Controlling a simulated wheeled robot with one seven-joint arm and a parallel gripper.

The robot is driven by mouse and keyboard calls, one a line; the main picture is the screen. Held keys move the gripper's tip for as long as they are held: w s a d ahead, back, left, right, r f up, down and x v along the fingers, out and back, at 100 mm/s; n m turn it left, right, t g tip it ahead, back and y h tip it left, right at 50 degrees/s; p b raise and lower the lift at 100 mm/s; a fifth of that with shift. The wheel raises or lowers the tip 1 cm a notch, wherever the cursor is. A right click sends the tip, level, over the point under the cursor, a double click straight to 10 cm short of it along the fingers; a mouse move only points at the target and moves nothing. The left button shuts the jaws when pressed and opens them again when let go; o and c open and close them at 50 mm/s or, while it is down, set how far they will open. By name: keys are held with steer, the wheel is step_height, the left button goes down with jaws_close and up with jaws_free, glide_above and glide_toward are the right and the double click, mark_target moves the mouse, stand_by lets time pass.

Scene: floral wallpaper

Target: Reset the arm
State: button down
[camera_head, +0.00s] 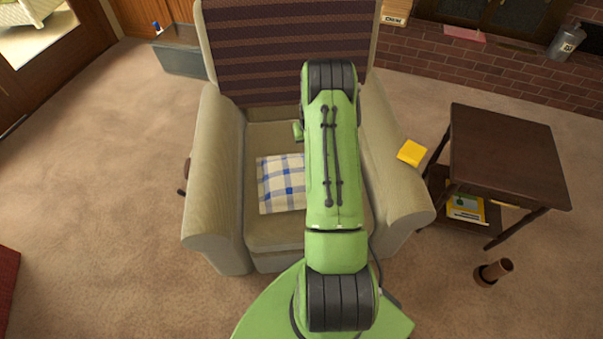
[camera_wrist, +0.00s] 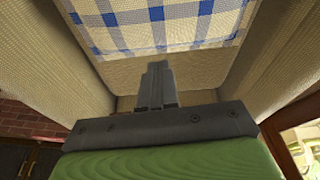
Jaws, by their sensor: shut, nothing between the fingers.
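My green arm reaches over the armchair in the head view and hides part of its seat; the fingers are hidden there. In the wrist view my gripper (camera_wrist: 157,78) is shut, its dark fingers together and empty. The beige armchair (camera_head: 212,170) has a dark striped cloth (camera_head: 260,50) over its backrest. A blue and white checked cloth (camera_head: 281,183) lies on the seat, partly covered by my arm. The checked cloth also shows at the top of the wrist view (camera_wrist: 150,24), beyond the fingers.
A brown cylinder (camera_head: 494,271) lies on the carpet. A grey bin (camera_head: 182,52) stands behind left.

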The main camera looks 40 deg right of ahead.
steer(key=a+r+n+t, duration=0.1)
steer(key=a+r+n, duration=0.1)
steer(key=a+r, duration=0.85)
steer(key=a+r+n, duration=0.1)
steer(key=a+r, duration=0.6)
steer(key=r, duration=0.6)
steer(key=s+a+r+n+t, duration=0.1)
steer(key=s+a+r+n, duration=0.1)
steer(key=s+a+r, duration=0.7)
steer(key=s+a+n+t+y, duration=0.1)
steer(key=s+a, duration=0.3)
steer(key=s, duration=0.2)
steer(key=s+a+n, duration=0.1)
steer(key=s+a, duration=0.3)
steer(key=s, duration=0.3)
step_height(320, 180, up, 12)
steer(key=p, duration=1.2)
steer(key=shift+d, duration=0.25)
